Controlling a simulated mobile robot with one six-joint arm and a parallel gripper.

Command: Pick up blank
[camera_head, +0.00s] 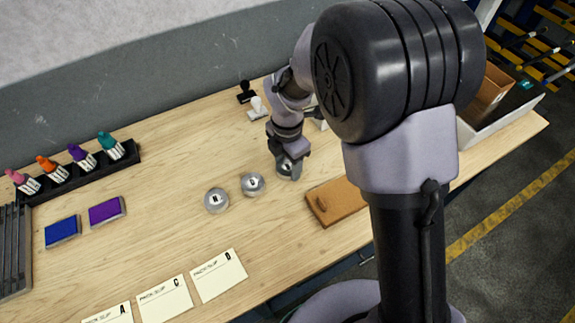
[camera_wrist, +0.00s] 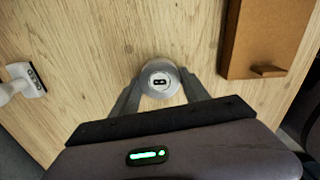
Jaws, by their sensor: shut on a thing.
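My gripper (camera_head: 289,168) points down at the wooden table and is shut on a round silver blank (camera_wrist: 160,81) with a small dark-marked label on top. In the wrist view the two fingers hold this blank at its sides. In the head view the held blank (camera_head: 285,171) is partly hidden by the gripper. Two similar silver blanks with letter labels stand on the table to its left, a nearer blank (camera_head: 252,184) and a farther-left blank (camera_head: 216,200). Whether the held blank is clear of the table, I cannot tell.
A brown wooden block (camera_head: 335,201) lies right of the gripper. Black and white stamps (camera_head: 257,108) stand behind. A black rack of coloured bottles (camera_head: 78,172), blue and purple pads (camera_head: 106,211), and several paper slips (camera_head: 218,275) are left and in front. An open box (camera_head: 490,95) is at right.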

